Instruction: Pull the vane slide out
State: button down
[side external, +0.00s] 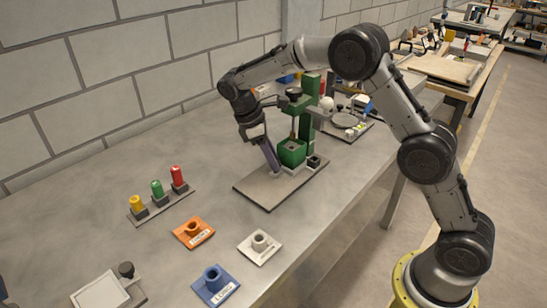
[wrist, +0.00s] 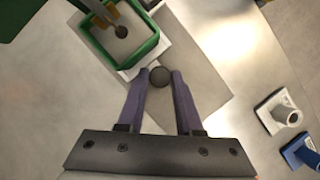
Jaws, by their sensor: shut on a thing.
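The green box (side external: 292,152) of the sandbed stands on a grey baseplate (side external: 257,187), below a green upright column (side external: 309,105). In the wrist view the box (wrist: 151,50) is open at the top, with a pale grey bed inside. A dark round knob (wrist: 160,76), apparently the vane slide's handle, is just outside the box's near corner. My gripper (wrist: 160,82) is shut on this knob, one purple-grey finger on each side. In the side view my gripper (side external: 272,163) points down beside the box's left face. The knob is hidden there, and the slide's body cannot be made out.
Orange (side external: 194,233), white (side external: 260,246) and blue (side external: 215,284) socketed plates lie in front on the bench. A strip with yellow, green and red pegs (side external: 160,203) is at left. A round dish (side external: 345,121) stands behind. Bench between pegs and baseplate is clear.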

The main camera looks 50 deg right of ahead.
jog(key=a, duration=1.1)
jog(key=shift+a, duration=0.25)
jog(key=c, duration=0.9)
grip_release()
jog(key=shift+o, duration=0.2)
jog(key=shift+d, duration=0.1)
jog(key=shift+w+r, duration=0.15)
jog(key=shift+r, duration=0.1)
jog(key=v, duration=1.1)
jog(key=shift+r, duration=0.25)
